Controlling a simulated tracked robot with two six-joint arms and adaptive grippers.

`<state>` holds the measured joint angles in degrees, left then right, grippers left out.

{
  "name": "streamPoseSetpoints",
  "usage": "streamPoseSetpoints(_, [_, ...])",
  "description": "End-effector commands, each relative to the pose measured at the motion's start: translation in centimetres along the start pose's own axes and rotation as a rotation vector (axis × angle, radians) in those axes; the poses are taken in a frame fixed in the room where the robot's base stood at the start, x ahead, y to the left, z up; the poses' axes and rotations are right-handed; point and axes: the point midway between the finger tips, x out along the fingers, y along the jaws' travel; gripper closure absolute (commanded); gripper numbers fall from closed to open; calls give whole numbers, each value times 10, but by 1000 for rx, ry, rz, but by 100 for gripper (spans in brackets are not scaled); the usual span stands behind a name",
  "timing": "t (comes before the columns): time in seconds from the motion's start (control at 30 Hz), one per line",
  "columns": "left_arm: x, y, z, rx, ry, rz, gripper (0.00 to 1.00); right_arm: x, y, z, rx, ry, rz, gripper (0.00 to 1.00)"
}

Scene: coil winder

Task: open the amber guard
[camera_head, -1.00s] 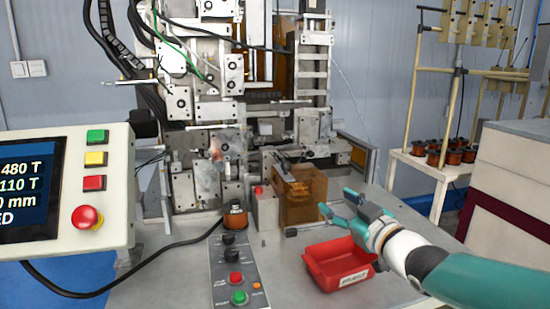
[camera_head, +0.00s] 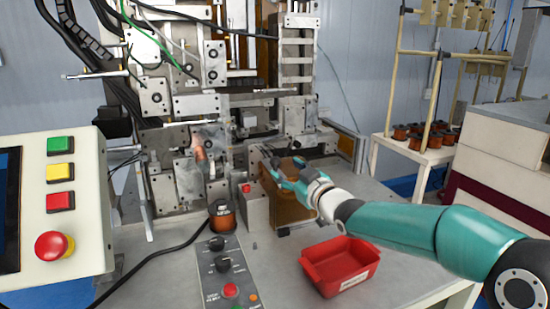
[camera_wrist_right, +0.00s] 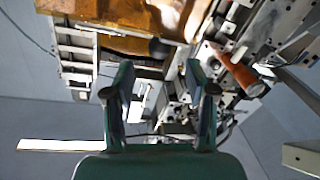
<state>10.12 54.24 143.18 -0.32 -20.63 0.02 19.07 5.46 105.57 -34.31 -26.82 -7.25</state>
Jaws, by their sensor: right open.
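The amber guard (camera_head: 290,208) is a translucent orange-brown box at the right front of the winding machine. My right gripper (camera_head: 270,165) reaches over its top from the right and hides part of it. In the right wrist view the amber guard (camera_wrist_right: 120,40) fills the top, beyond the fingertips. In that view the right gripper's fingers (camera_wrist_right: 158,75) are apart with nothing held between them. I cannot tell whether a finger touches the guard. My left gripper is not in view.
A red tray (camera_head: 340,265) stands on the table in front of the guard. A knob-and-button panel (camera_head: 225,270) and a copper spool (camera_head: 222,216) lie to its left. A control box (camera_head: 65,205) stands at far left. A rack table (camera_head: 415,150) with several spools is behind right.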

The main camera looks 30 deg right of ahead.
Motion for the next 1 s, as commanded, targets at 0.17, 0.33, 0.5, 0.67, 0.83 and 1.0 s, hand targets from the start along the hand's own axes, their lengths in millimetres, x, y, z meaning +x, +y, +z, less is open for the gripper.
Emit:
streamPoseSetpoints(0.17, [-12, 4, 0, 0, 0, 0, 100, 37, 0, -2, 1, -2, -1, 44])
streamPoseSetpoints(0.33, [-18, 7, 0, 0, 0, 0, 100, 60, 0, -2, 0, 0, -1, 44])
streamPoseSetpoints(0.5, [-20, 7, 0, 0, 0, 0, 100, 70, 0, 0, 0, 0, 0, 44])
streamPoseSetpoints(0.67, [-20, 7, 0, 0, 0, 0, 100, 71, 0, 0, 0, 0, 0, 44])
streamPoseSetpoints(0.83, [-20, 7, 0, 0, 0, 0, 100, 71, -1, 0, 0, 0, 0, 51])
streamPoseSetpoints(1.0, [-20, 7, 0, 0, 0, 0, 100, 71, -1, 0, 0, 0, -1, 79])
